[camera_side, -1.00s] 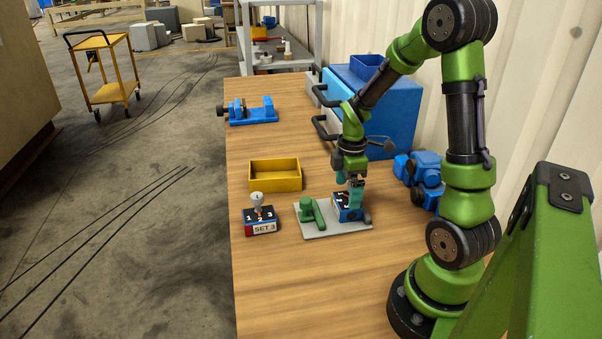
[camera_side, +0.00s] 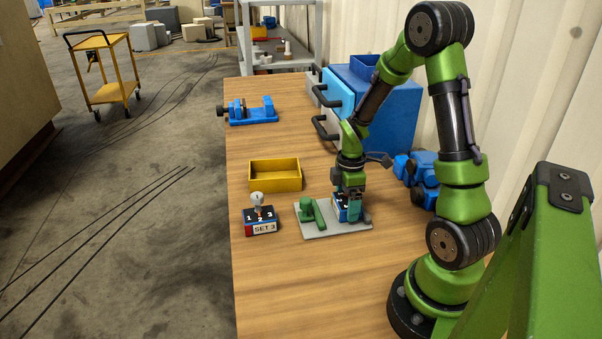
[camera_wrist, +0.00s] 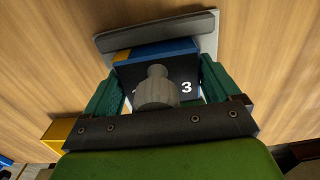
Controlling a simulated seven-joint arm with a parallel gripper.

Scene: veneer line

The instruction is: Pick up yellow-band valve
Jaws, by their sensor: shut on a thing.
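The yellow-band valve is a small block with a blue side, a black numbered face and a grey knob. In the wrist view the valve (camera_wrist: 185,76) sits between my teal fingers, with a small yellowish patch at its upper left edge. My gripper (camera_side: 348,217) is low over the grey plate (camera_side: 318,234) and shut on the valve, which is partly hidden by the fingers in the side view. I cannot tell whether the valve still touches the plate. My gripper also shows in the wrist view (camera_wrist: 160,88).
A green part (camera_side: 311,212) lies on the plate left of my gripper. A similar knobbed block marked SET 3 (camera_side: 262,228) stands further left. A yellow bin (camera_side: 274,187) is behind it. A blue vise (camera_side: 252,121) and blue cabinet (camera_side: 385,120) stand further back. The front tabletop is clear.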

